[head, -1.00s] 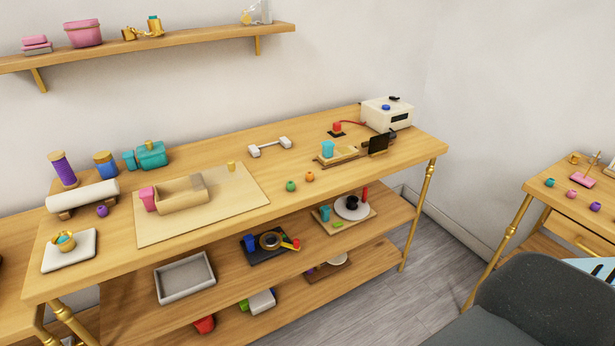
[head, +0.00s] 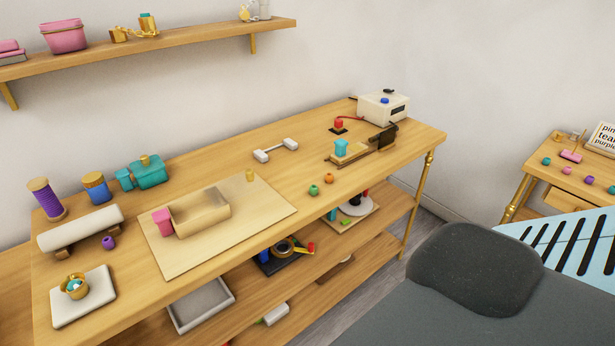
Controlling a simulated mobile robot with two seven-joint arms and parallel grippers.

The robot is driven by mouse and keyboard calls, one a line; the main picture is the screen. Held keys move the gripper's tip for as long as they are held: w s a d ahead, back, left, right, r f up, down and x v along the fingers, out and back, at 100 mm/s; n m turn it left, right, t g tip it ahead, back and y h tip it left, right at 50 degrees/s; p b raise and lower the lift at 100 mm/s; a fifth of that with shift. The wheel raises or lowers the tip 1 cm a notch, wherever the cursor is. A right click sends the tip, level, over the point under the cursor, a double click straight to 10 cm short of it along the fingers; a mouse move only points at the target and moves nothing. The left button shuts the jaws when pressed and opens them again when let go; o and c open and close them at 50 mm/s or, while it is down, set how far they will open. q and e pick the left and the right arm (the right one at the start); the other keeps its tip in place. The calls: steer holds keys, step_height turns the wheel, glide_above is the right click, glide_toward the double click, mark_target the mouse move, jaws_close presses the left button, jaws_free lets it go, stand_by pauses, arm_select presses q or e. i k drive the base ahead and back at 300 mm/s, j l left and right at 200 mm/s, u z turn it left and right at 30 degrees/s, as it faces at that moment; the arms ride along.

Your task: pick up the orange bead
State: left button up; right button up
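The orange bead (head: 329,181) is a small round bead on the wooden bench top (head: 225,150), near its front edge and right of the middle. Neither of my grippers shows in the head view.
A grey rounded form (head: 474,268) fills the lower right. Bench top around the beads is clear.

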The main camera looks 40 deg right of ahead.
mark_target(329, 177)
steer(key=i+j, duration=0.45)
steer(key=j, duration=0.15)
steer(key=z, duration=2.3)
